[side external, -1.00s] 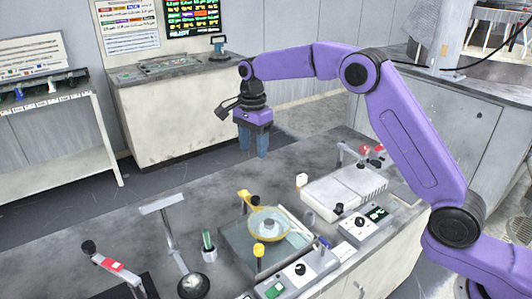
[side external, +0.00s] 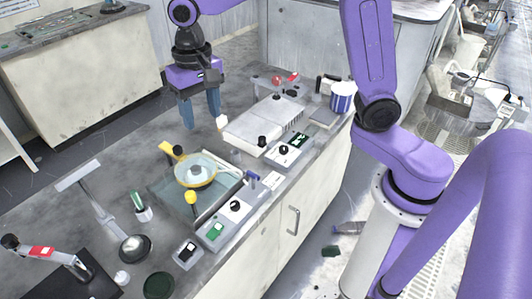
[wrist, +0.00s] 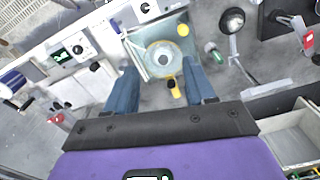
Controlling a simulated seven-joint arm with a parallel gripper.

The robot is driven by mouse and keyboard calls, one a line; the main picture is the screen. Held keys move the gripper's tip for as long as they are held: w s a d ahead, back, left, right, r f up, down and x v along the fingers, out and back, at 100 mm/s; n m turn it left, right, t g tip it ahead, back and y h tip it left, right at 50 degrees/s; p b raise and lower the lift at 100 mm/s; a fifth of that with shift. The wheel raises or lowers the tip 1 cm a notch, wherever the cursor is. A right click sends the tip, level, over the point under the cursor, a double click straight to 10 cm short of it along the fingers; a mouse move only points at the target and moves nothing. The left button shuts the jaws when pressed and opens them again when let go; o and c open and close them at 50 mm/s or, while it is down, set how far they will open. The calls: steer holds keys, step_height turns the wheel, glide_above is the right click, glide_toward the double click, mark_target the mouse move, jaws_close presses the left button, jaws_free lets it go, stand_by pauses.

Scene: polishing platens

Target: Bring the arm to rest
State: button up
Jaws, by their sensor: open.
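My gripper (side external: 200,110) hangs with its two blue fingers pointing down, apart and with nothing between them. In the side view it appears above the bench, behind the polishing platen. The wrist view also shows the gripper (wrist: 163,85) with its fingers on either side of the platen's picture area. The polishing platen (side external: 195,170) is a round yellow-rimmed dish with a pale disc in its middle, set in a grey tray. It also shows in the wrist view (wrist: 160,58). The fingers appear clear of it; their exact height is hard to judge.
A white flat-topped unit (side external: 262,120) and a control box with a green display (side external: 298,141) stand right of the platen. A striped cup (side external: 342,97) is at the bench's right end. A stand with a round base (side external: 134,248) and a green-topped tube (side external: 139,206) are left.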

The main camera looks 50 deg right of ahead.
steer(key=s+d+f+n, duration=0.1)
steer(key=s+d+n, duration=0.3)
steer(key=s, duration=0.4)
steer(key=s+d+f+n, duration=0.1)
steer(key=s+d+n, duration=0.3)
steer(key=s+n, duration=0.2)
steer(key=s+d+f+n, duration=0.1)
steer(key=s+d+n, duration=0.3)
steer(key=s, duration=0.7)
steer(key=shift+f+n, duration=0.3)
steer(key=shift+n, duration=0.1)
steer(key=shift+d, duration=0.1)
